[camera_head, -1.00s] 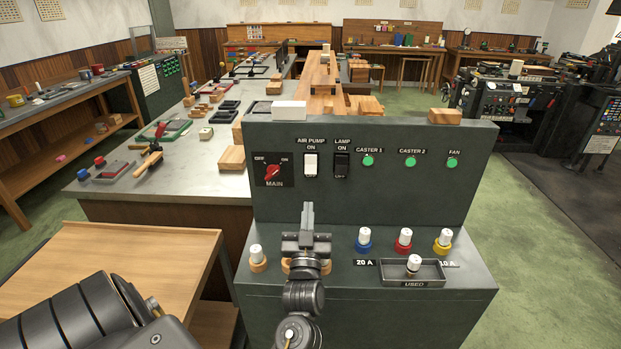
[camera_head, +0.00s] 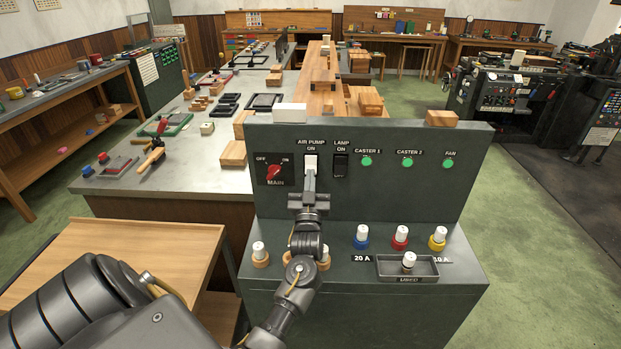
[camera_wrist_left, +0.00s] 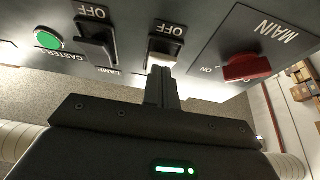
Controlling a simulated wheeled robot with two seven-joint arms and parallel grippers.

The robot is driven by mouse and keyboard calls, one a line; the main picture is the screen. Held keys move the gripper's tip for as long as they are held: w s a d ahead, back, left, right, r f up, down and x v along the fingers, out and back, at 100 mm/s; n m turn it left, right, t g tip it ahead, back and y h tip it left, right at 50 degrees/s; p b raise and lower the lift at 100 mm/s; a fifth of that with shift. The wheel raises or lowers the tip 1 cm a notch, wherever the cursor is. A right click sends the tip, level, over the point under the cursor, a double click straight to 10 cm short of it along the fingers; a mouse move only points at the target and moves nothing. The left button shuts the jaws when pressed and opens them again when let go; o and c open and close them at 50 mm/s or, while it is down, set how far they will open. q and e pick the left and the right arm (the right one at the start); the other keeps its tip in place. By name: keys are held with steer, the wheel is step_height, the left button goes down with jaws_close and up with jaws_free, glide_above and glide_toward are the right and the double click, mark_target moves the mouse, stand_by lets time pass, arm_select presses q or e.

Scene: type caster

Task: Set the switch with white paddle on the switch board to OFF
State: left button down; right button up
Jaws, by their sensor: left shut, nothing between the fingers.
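The switch board (camera_head: 400,195) stands upright on a dark green cabinet. The white paddle switch (camera_head: 311,161), labelled AIR PUMP, sits between the red MAIN knob (camera_head: 275,173) and the black LAMP switch (camera_head: 341,166). My left gripper (camera_head: 309,182) is shut and empty, its fingertips at the lower part of the white paddle. In the left wrist view, the fingertips (camera_wrist_left: 161,74) are at the white paddle (camera_wrist_left: 163,60) and hide part of it; I cannot tell if they touch. An OFF label shows on its plate there. My right gripper is not in view.
Green lamps (camera_head: 407,162) line the board's right side. Fuses with blue, red and yellow bases (camera_head: 400,238) and a small tray (camera_head: 408,268) stand on the ledge below.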

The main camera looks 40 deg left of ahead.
arm_select(q)
steer(key=b, duration=0.3)
steer(key=shift+w+a+r+t+y, duration=0.15)
steer(key=shift+w+a+t+y, duration=0.15)
steer(key=shift+w+t, duration=0.1)
steer(key=s+d+r+b, duration=0.3)
steer(key=s+d+r, duration=0.5)
steer(key=s+r, duration=0.3)
steer(key=shift+d+r+b, duration=0.3)
steer(key=shift+r+b, duration=0.05)
stand_by(0.4)
